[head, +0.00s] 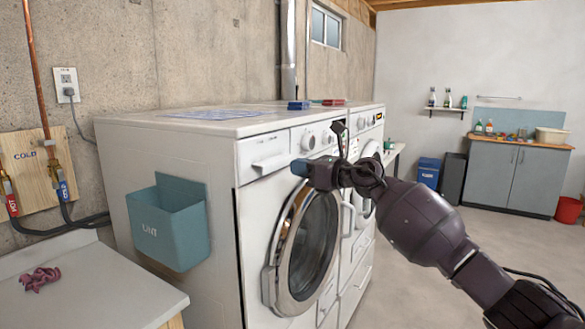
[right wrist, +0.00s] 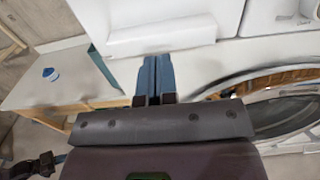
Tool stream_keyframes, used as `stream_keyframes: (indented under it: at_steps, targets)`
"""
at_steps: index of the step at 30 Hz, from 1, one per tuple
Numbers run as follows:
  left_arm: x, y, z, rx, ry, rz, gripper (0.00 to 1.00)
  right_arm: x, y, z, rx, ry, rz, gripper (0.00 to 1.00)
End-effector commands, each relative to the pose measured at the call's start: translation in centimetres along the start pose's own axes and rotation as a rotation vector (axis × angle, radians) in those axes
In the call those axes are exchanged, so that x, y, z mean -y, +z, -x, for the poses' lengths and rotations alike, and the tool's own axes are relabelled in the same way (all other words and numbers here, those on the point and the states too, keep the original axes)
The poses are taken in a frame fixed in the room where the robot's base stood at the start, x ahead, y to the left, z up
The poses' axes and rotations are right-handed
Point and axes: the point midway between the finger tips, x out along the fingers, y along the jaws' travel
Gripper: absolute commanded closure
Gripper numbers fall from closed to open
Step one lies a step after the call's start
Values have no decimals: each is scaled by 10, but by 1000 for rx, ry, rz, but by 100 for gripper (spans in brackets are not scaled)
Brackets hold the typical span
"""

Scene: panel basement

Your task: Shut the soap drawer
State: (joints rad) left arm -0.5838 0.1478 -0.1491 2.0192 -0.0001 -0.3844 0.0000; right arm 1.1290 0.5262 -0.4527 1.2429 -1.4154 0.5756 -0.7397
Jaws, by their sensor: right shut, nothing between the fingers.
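The soap drawer (head: 265,152) is at the top left of the white front-loading washer's front. It has a broad white handle. Its front looks near flush with the panel, but I cannot tell whether it is fully shut. My right gripper (head: 299,168) is shut and empty, just right of the drawer front in the head view. In the right wrist view, its blue fingers (right wrist: 154,77) point at the white handle (right wrist: 160,35), with their tips at or just below its lower edge. Contact is unclear. A small dark part, perhaps my left gripper (right wrist: 50,164), shows at lower left there.
The washer's round door (head: 308,245) is below my right gripper. A teal lint bin (head: 168,228) hangs on the washer's side. The floor at right is open.

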Motion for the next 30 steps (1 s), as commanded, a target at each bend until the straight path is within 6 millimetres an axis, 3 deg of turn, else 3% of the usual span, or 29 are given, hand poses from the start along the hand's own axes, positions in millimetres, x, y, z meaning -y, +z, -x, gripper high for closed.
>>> stream_keyframes:
  at_steps: [3, 12, 22, 26, 30]
  targets:
    - [-1, 1, 4, 5, 0, 4, 100, 2, 0, 27, -2, -3, 2, 100]
    - [0, -2, 4, 0, -2, 5, 100, 1, -2, 80, -4, -1, -1, 100]
    - [0, -4, 2, -5, -1, 4, 100, 2, 0, 101, 6, -7, -35, 100]
    - [0, -4, 2, -5, -1, 4, 100, 4, 18, 101, 111, -27, -187, 100]
    - [-1, -4, 2, -5, -1, 4, 100, -6, 53, 104, 276, 3, -414, 100]
